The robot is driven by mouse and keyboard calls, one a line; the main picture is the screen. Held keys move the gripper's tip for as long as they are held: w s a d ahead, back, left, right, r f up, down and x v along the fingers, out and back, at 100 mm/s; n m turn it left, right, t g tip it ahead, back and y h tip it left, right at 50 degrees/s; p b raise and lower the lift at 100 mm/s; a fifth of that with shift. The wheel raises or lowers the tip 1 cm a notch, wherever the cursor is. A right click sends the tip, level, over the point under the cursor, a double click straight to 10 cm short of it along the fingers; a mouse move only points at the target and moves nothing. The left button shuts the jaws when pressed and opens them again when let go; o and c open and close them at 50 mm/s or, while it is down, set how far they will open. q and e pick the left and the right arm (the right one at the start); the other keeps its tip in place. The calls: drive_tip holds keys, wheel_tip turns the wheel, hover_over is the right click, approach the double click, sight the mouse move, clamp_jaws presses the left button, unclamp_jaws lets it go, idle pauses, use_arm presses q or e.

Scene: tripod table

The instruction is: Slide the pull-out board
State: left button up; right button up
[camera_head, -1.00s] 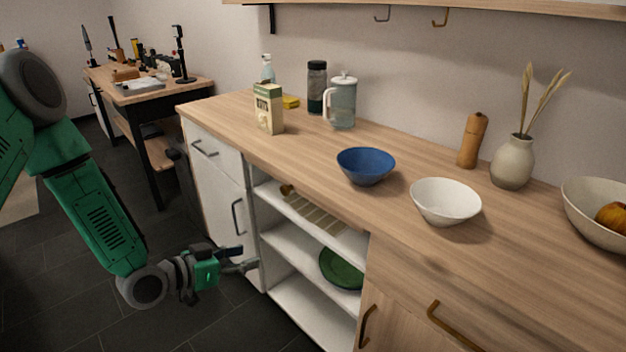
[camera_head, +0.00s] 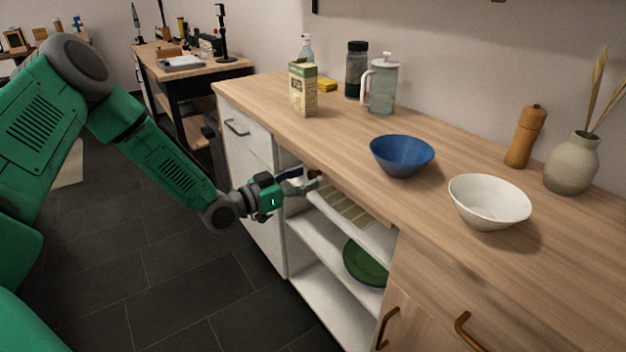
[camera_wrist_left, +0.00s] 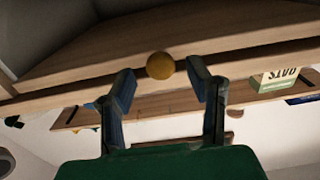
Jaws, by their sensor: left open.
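A round brass knob (camera_wrist_left: 160,65) shows in the left wrist view on the wooden front edge of the pull-out board (camera_wrist_left: 90,72), just under the countertop. In the head view the knob (camera_head: 314,174) is small and partly hidden by my gripper. My left gripper (camera_head: 304,180) is at the upper front of the open shelf bay. It is open, and in the left wrist view its two fingers (camera_wrist_left: 162,84) stand on either side of the knob, with gaps visible and nothing clearly held. Most of the board is hidden below the countertop. My right gripper is not in view.
The countertop (camera_head: 330,135) overhangs the shelf bay. It carries a carton (camera_head: 303,90), a glass jug (camera_head: 380,88), a blue bowl (camera_head: 401,155), a white bowl (camera_head: 489,203) and a vase (camera_head: 571,163). The floor in front is clear.

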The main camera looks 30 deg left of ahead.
use_arm(q)
drive_tip(key=shift+x, duration=1.3)
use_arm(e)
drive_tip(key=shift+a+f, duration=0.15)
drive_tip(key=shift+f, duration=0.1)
use_arm(q)
drive_tip(key=shift+a, duration=0.1)
